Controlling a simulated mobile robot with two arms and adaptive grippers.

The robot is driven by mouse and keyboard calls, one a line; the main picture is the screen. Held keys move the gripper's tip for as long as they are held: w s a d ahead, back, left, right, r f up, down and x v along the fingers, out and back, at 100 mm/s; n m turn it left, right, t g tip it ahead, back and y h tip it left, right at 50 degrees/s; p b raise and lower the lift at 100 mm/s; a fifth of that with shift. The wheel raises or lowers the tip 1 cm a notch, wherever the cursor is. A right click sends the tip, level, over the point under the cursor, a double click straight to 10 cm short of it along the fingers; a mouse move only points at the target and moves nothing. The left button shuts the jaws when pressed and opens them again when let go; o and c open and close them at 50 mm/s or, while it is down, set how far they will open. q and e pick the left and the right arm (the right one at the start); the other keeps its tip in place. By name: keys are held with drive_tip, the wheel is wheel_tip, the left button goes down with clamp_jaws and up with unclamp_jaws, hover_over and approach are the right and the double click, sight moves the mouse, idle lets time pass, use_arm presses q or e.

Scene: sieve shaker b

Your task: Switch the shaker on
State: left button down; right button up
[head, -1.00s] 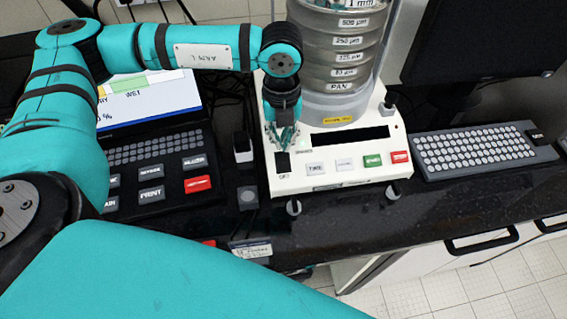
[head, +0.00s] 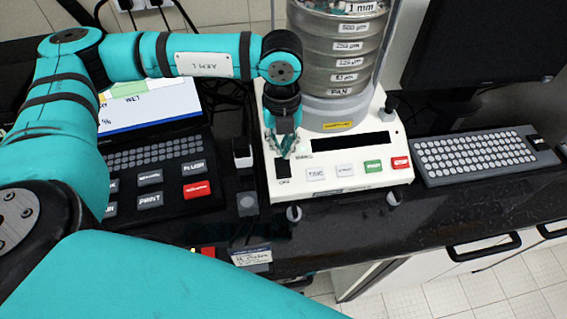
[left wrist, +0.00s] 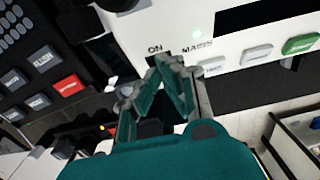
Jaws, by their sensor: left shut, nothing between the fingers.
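The sieve shaker (head: 345,178) has a cream base with a dark display (head: 350,142) and a row of buttons, including a green button (head: 373,166) and a red button (head: 401,163). Its black mains switch (head: 283,168) is at the front left of the panel. My left gripper (head: 286,152) is shut and empty, tips low over the panel just behind the switch; contact cannot be told. In the left wrist view the closed fingertips (left wrist: 168,62) lie by the ON and MAINS labels and hide the switch. My right gripper is not in view.
A sieve stack (head: 335,60) stands on the shaker, close beside my left gripper. A black keypad unit (head: 150,160) with a screen is on the left, a keyboard (head: 475,155) on the right. The bench front edge has drawer handles below.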

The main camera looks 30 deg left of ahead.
sight(282, 158)
use_arm(q)
drive_tip(key=shift+f+b, duration=1.25)
idle(0.9)
drive_tip(key=shift+r, duration=0.15)
drive_tip(key=shift+r+p, duration=1.7)
drive_tip(key=shift+r, duration=1.7)
drive_tip(key=shift+r, duration=0.1)
